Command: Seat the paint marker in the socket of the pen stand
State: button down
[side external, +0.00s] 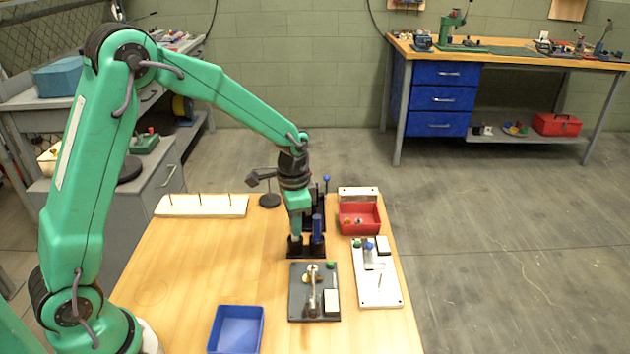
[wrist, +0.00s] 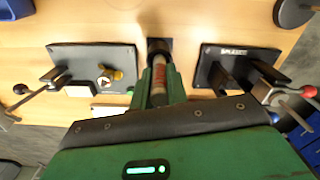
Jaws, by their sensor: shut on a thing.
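My gripper (side external: 296,234) points down over the black pen stand (side external: 306,254) near the middle of the wooden table. In the wrist view its green fingers (wrist: 160,88) are shut on the paint marker (wrist: 159,76), a slim cylinder with pale and red bands. The marker looks upright. The dark stand (wrist: 159,45) shows just beyond it in the wrist view. The fingers hide most of the marker in the side view. I cannot tell whether its lower end is in the socket or above it. An upright blue cylinder (side external: 317,228) stands at the stand's right part, close beside my gripper.
A dark plate with a toggle clamp (side external: 314,290) lies in front of the stand; another dark fixture (wrist: 237,68) stands behind it. A white fixture plate (side external: 376,285) and a red bin (side external: 360,219) are to the right. A blue tray (side external: 236,330) lies front left. The table's left-middle is clear.

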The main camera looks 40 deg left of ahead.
jog(key=shift+f, duration=0.7)
dwell(0.6)
jog(key=c, duration=1.3)
grip_release()
jog(key=shift+r, duration=0.1)
jog(key=shift+r, duration=3.85)
jog(key=shift+r, duration=0.1)
jog(key=shift+r, duration=1.9)
